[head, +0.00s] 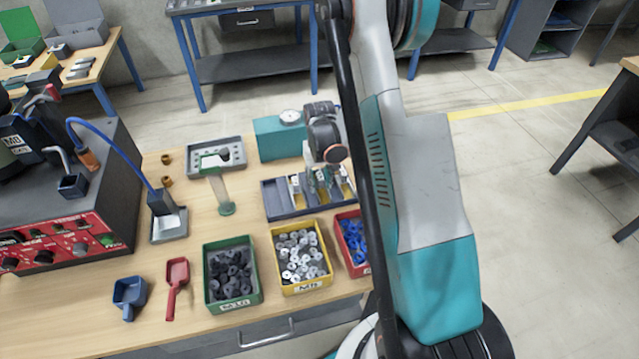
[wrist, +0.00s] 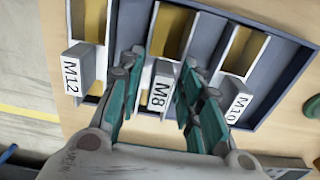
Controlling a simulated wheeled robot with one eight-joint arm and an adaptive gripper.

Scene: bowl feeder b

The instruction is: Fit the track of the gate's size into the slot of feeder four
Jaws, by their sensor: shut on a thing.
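My gripper (head: 318,182) is down at the track rack in the head view. In the wrist view its fingers (wrist: 162,72) stand on either side of the track labelled M8 (wrist: 161,92) and are shut on it. The track is still in the middle bay of the grey-blue rack (head: 286,212). The M12 track (wrist: 82,68) lies to its left and the M10 track (wrist: 232,103) to its right in the wrist view. The feeder (head: 60,215) with a red control panel stands at the left of the bench. A small label on it appears to read M8. Its slot is not clear.
A green bin (head: 209,290), a yellow bin (head: 301,289) and a red bin (head: 338,222) stand along the bench front. A clear cylinder (head: 218,188) on a green base and a grey tray (head: 237,146) stand between rack and feeder. A teal box (head: 272,138) is behind the rack.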

